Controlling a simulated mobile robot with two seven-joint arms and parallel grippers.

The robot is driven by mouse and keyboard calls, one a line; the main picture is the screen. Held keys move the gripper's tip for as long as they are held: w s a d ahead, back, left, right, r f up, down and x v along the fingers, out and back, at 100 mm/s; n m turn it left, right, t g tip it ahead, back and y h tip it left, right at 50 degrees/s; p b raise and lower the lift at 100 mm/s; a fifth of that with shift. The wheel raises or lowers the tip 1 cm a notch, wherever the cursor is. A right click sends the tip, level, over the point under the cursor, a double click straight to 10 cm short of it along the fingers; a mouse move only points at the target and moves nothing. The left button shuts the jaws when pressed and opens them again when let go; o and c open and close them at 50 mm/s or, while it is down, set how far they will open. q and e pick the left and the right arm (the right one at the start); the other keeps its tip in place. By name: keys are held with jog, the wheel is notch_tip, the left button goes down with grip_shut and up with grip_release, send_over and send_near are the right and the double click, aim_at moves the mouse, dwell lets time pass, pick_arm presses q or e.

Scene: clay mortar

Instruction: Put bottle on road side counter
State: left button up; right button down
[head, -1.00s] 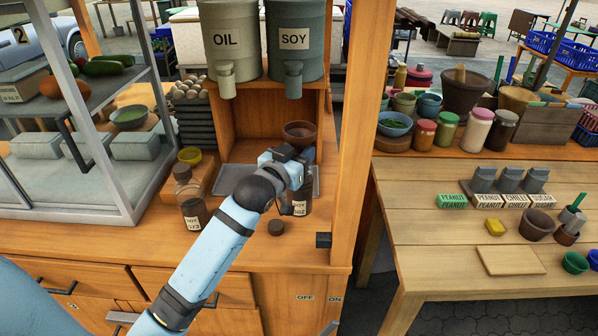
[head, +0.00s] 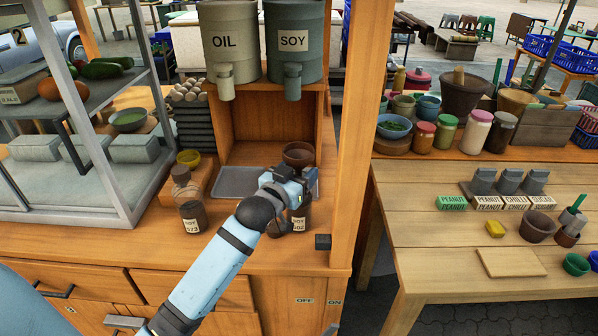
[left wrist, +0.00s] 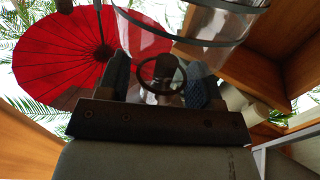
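The dark bottle (head: 298,220) labelled SOY 502 is upright, low over the front of the wooden counter (head: 240,258). I cannot tell whether its base touches the wood. My left gripper (head: 292,186) is at its upper part, hiding much of it. In the left wrist view, the two fingers (left wrist: 160,85) stand either side of a clear ring-shaped part, with a larger see-through rimmed body above. A brown bowl-shaped piece (head: 298,154) shows just above the gripper. My right gripper is not in view.
A second soy bottle (head: 190,205) stands left on the counter. A small dark cap (head: 276,229) lies beside the held bottle. A grey tray (head: 237,182) is behind, under the OIL (head: 224,42) and SOY (head: 292,44) containers. A wooden post (head: 358,140) rises close on the right.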

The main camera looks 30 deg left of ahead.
pick_arm(q)
jog(key=shift+s+r, duration=0.15)
jog(key=s, duration=1.1)
jog(key=s+d+f+m+g+h, duration=0.1)
jog(key=s+d+f+g, duration=0.1)
jog(key=s+d+f, duration=0.5)
jog(key=s+d+f+m+g+h, duration=0.1)
jog(key=s+d+f+g+h, duration=0.2)
jog(key=f, duration=0.8)
jog(key=s+d+f+m+g, duration=0.1)
jog(key=s+d+f+g, duration=0.1)
jog(key=s+d+f, duration=0.5)
notch_tip(320, 180, up, 13)
jog(key=w+a+p, duration=0.1)
jog(key=a+p, duration=0.1)
jog(key=p, duration=1.6)
jog(key=shift+w+a, duration=0.25)
jog(key=shift+w, duration=0.1)
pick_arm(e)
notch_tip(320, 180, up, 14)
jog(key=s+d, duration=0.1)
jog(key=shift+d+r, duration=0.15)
pick_arm(q)
jog(key=shift+d+r, duration=0.15)
jog(key=shift+r, duration=0.1)
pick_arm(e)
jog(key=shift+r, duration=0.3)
